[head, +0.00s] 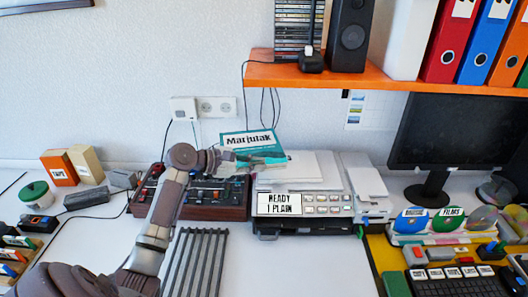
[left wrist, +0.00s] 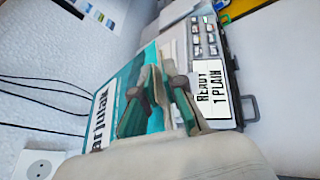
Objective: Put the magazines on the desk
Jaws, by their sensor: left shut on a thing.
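A teal and white magazine (head: 250,144) with "Marjulak" on its cover is held up above the left part of a white printer, in the head view. My left gripper (head: 262,161) is shut on its front edge. In the left wrist view the same magazine (left wrist: 112,92) lies between the gripper's fingers (left wrist: 158,98). The desk (head: 330,265) is white and runs along the wall below. My right gripper is not in view.
The printer (head: 303,204) with a "READY 1 PLAIN" panel stands under the magazine. A red-brown device (head: 218,197) is left of it, a dark rack (head: 197,262) in front. An orange shelf (head: 345,79) hangs above. A monitor (head: 455,130) stands right. Bare desk shows front centre.

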